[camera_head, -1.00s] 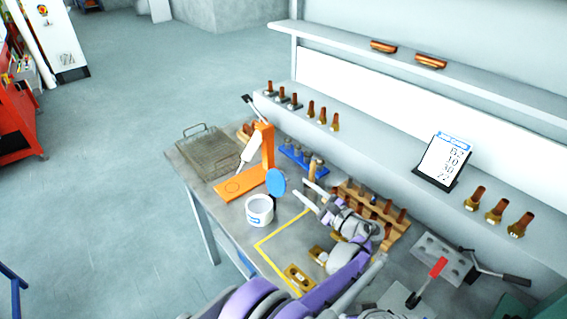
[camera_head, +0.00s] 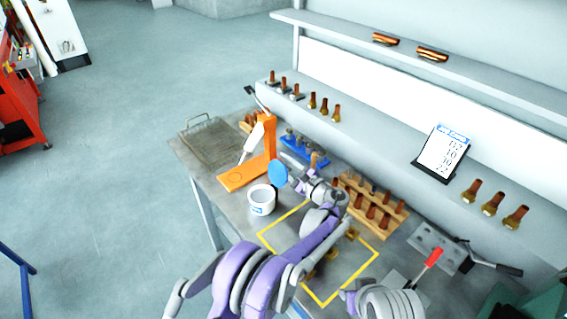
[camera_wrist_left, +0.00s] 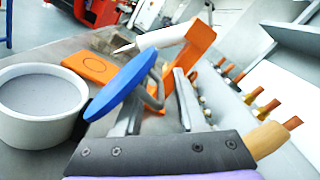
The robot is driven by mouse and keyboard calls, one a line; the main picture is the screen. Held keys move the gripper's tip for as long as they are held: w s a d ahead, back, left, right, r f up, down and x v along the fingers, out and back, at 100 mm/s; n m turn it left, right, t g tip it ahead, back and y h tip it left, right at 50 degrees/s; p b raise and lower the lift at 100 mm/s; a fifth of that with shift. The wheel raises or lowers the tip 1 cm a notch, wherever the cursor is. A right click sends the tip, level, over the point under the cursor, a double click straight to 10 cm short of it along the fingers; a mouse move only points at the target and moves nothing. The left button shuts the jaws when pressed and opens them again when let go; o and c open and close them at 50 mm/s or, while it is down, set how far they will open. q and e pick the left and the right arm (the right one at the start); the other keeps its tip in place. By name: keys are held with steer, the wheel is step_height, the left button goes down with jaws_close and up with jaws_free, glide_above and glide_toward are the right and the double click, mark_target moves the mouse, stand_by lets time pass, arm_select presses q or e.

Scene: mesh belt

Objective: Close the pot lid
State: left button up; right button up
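The white pot (camera_head: 262,201) stands open on the bench, with a label on its side. Its round blue lid (camera_head: 278,173) is raised and steeply tilted at the pot's back right edge. In the left wrist view the pot (camera_wrist_left: 40,105) is at the left and the lid (camera_wrist_left: 122,85) is beside it. My left gripper (camera_head: 292,178) is just right of the lid. In the left wrist view its fingers (camera_wrist_left: 158,105) are apart, with a grey loop behind the lid showing between them. I cannot tell whether they touch it. My right gripper is out of view.
An orange stand (camera_head: 246,172) with a white tool is behind the pot. A mesh basket (camera_head: 210,143) is at the bench's far left. A blue rack (camera_head: 306,152) and wooden rack (camera_head: 372,205) stand behind my left arm. Yellow tape (camera_head: 285,228) marks the bench.

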arm_select(q)
jaws_close()
steer(key=shift+r, duration=0.1)
steer(key=shift+r, duration=0.2)
stand_by(1.0)
